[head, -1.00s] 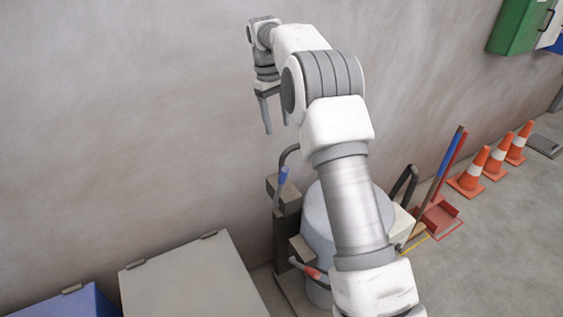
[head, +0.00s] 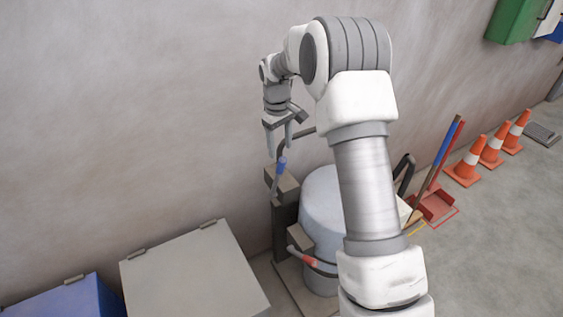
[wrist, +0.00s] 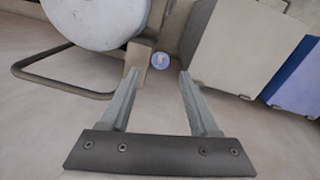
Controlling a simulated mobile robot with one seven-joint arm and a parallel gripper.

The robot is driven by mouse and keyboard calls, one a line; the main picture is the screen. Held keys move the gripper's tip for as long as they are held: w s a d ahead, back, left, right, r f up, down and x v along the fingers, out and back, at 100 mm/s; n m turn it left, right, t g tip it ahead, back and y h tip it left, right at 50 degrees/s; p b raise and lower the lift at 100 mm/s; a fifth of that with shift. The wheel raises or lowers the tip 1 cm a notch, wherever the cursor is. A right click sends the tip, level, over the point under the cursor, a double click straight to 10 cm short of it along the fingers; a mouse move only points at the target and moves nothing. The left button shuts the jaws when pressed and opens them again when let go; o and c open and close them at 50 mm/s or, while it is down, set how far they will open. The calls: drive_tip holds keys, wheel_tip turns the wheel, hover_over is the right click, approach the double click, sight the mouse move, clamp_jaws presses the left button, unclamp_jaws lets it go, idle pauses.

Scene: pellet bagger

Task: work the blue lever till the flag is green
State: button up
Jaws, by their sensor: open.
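The blue lever (head: 282,164) stands up from a grey-brown post (head: 285,190) beside the pale drum. My gripper (head: 279,147) is open just above the blue grip. Nothing is held. Whether a finger touches the lever I cannot tell. I do not make out a flag in either view.
A second lever with a red grip (head: 303,257) sticks out lower on the machine. The pale drum (head: 320,215) is to the right, partly behind my arm. A grey lidded box (head: 190,275) and a blue box (head: 75,300) stand left. Orange cones (head: 466,160) stand far right.

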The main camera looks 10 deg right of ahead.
sight(281, 157)
drive_tip(key=f, duration=0.7)
drive_tip(key=shift+w+d+f+p, duration=0.1)
drive_tip(key=shift+d+f+p, duration=0.15)
drive_tip(key=shift+p, duration=0.15)
clamp_jaws()
idle(0.9)
